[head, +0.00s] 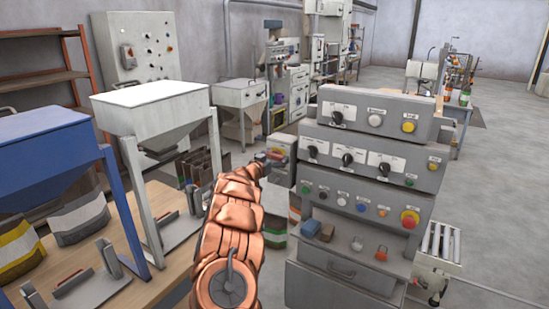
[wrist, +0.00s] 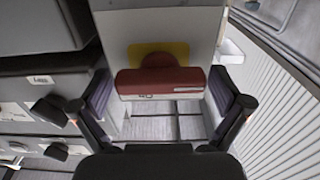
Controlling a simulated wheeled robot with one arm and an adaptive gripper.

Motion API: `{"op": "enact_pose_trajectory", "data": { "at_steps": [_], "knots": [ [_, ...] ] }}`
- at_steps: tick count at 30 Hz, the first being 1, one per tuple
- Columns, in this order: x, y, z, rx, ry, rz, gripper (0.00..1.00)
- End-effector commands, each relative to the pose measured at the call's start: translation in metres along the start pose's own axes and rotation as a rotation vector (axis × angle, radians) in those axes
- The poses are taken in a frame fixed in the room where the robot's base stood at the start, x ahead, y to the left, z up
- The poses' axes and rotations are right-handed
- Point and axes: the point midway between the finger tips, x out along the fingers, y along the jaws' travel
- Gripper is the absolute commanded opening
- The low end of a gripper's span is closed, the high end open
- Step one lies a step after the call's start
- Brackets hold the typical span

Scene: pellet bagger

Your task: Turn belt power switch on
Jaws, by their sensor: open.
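My gripper (head: 269,160) is at the end of my copper-coloured arm, left of the grey control console, in the head view. In the wrist view my gripper (wrist: 161,108) is open, with one dark finger on each side. A red block-like handle (wrist: 160,83) on a yellow plate (wrist: 176,52) shows between the fingers, on a pale box. I cannot tell whether the fingers touch it. Its label is too small to read, so I cannot tell whether it is the belt power switch. In the head view the arm and gripper mostly hide this spot.
The grey console (head: 365,130) carries several black knobs, coloured buttons and a red mushroom button (head: 409,219). Its side and black knobs (wrist: 49,112) stand close left in the wrist view. A white hopper (head: 150,103) stands left of my arm. Open floor lies at the back right.

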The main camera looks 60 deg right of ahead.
Motion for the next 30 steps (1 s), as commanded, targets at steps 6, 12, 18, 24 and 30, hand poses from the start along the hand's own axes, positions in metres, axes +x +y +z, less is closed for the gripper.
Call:
{"op": "enact_pose_trajectory", "data": {
  "at_steps": [6, 12, 18, 24, 30],
  "knots": [
    [-0.0002, -0.0001, 0.0000, 0.000, 0.000, 0.000, 0.86],
    [-0.0003, -0.0001, 0.0001, 0.000, 0.000, 0.000, 0.66],
    [-0.0004, -0.0002, 0.0002, 0.001, 0.000, 0.000, 0.53],
    [-0.0005, -0.0002, 0.0016, 0.031, 0.000, 0.000, 0.53],
    [-0.0006, 0.0000, 0.0035, 0.129, 0.000, 0.001, 0.53]
  ]
}}
